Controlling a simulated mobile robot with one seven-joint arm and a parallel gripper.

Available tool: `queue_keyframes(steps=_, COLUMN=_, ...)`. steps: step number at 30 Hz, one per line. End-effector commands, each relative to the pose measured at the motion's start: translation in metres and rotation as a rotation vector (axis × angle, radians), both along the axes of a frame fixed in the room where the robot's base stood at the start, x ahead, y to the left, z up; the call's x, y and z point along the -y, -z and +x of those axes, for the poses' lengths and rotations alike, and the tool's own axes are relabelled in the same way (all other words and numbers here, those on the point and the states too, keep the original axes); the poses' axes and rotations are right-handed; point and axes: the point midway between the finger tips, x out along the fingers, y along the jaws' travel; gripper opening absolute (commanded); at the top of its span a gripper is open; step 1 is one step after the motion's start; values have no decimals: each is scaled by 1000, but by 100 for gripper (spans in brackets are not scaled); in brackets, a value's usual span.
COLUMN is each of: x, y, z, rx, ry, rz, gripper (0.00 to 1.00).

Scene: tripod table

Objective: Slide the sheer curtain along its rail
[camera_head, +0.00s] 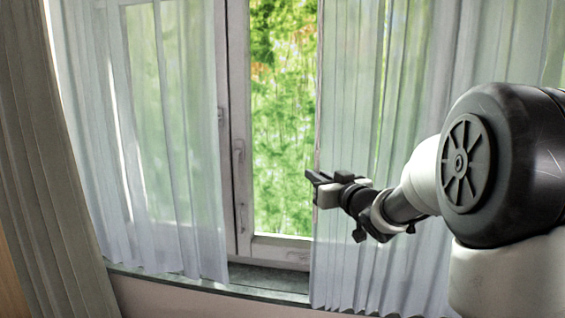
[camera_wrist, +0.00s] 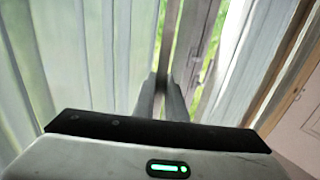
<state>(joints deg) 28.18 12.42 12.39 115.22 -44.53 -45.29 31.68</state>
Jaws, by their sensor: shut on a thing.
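Two sheer curtain panels hang in front of the window in the head view. The right sheer curtain (camera_head: 345,240) covers the right part, and its free left edge hangs by my gripper. The left sheer curtain (camera_head: 180,130) covers the left part, with a bare strip of glass between them. My gripper (camera_head: 312,178) is at mid-height, shut on the left edge of the right panel. In the wrist view my fingers (camera_wrist: 163,98) are together, with pleated sheer cloth (camera_wrist: 90,60) to their left. The pinched cloth is mostly hidden by the fingers. The rail is out of view.
The window frame (camera_head: 238,100) with its handle stands between the panels. A stone sill (camera_head: 265,279) runs below. A heavier grey-beige curtain (camera_head: 40,170) hangs at the far left. The strip between the two sheer panels is clear.

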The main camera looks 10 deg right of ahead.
Motion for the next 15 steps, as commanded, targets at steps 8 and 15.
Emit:
queue_keyframes(steps=8, x=100, y=-4, z=-35, rx=-3, ry=9, rz=1, gripper=0)
queue_keyframes(steps=15, x=181, y=-3, z=-65, rx=-2, ry=9, rz=0, gripper=0)
